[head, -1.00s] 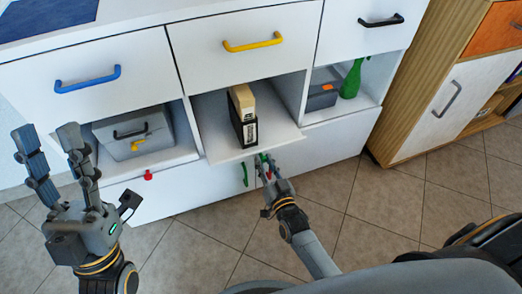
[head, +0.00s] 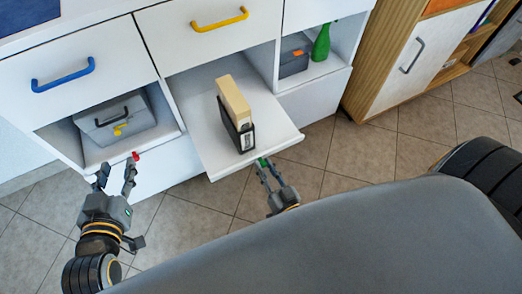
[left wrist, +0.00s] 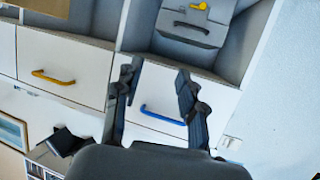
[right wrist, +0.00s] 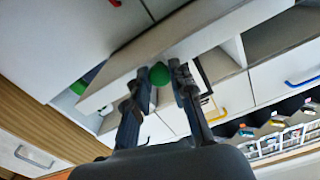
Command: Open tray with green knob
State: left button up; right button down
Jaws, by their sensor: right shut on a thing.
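The white tray (head: 272,122) in the middle bay slides out well past the cabinet front. Its green knob (head: 263,162) is on the front edge. My right gripper (head: 264,168) is at the knob. In the right wrist view the green knob (right wrist: 159,74) sits between the fingertips of the right gripper (right wrist: 160,84), which is shut on it. My left gripper (head: 117,172) is open and empty, just in front of the left bay, close to a red knob (head: 135,155).
A black holder (head: 238,136) with a beige block (head: 234,103) stands on the tray. A grey toolbox (head: 114,120) is in the left bay. A dark box (head: 294,62) and a green bottle (head: 321,43) are in the right bay. Tiled floor lies open in front.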

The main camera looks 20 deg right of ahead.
pick_arm(q)
jog(key=shift+s+a+f, duration=0.15)
jog(key=shift+s+f, duration=0.15)
jog(key=shift+f, duration=0.2)
pick_arm(e)
jog(key=shift+s, duration=0.4)
jog(key=c, duration=1.1)
grip_release()
jog(key=shift+c, duration=0.2)
jog(key=s, duration=1.2)
jog(key=shift+d, duration=0.2)
